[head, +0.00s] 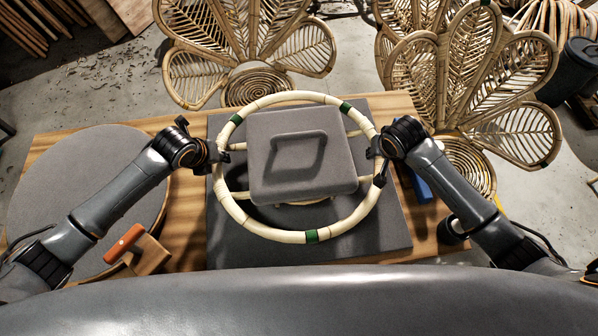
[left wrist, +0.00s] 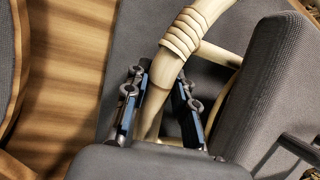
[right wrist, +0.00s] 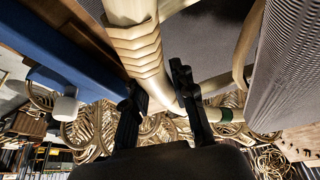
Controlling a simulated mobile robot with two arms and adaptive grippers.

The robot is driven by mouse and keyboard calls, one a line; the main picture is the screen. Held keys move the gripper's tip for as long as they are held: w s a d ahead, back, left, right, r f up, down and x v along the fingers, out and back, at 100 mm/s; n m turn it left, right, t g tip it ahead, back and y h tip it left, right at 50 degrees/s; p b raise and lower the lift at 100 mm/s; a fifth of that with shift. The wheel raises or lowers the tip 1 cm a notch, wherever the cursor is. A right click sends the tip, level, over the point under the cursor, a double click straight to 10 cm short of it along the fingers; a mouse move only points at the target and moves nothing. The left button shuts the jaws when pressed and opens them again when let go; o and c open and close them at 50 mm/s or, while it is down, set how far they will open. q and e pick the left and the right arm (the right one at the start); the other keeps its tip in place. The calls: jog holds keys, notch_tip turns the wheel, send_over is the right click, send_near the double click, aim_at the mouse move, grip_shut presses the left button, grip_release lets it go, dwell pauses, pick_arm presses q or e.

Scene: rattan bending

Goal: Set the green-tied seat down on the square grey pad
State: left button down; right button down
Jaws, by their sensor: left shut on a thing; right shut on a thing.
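The seat is a pale rattan ring (head: 267,230) with green ties and crossing inner bars. It is level over the square grey pad (head: 382,232) on the table; its height above the pad is hard to tell. My left gripper (head: 219,157) is shut on the ring's left side, and the left wrist view shows its fingers (left wrist: 158,102) on either side of the cane. My right gripper (head: 377,163) is shut on the ring's right side, beside a pale wrapped joint in the right wrist view (right wrist: 160,105). A grey handled block (head: 300,185) hides the seat's middle.
A round grey pad (head: 75,185) is at left. An orange-handled tool (head: 124,244) on a wooden block stands at the front left. A blue object (head: 422,188) lies by my right gripper. Rattan peacock chairs (head: 250,50) stand behind the wooden table (head: 187,215).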

jog(key=shift+w, duration=0.1)
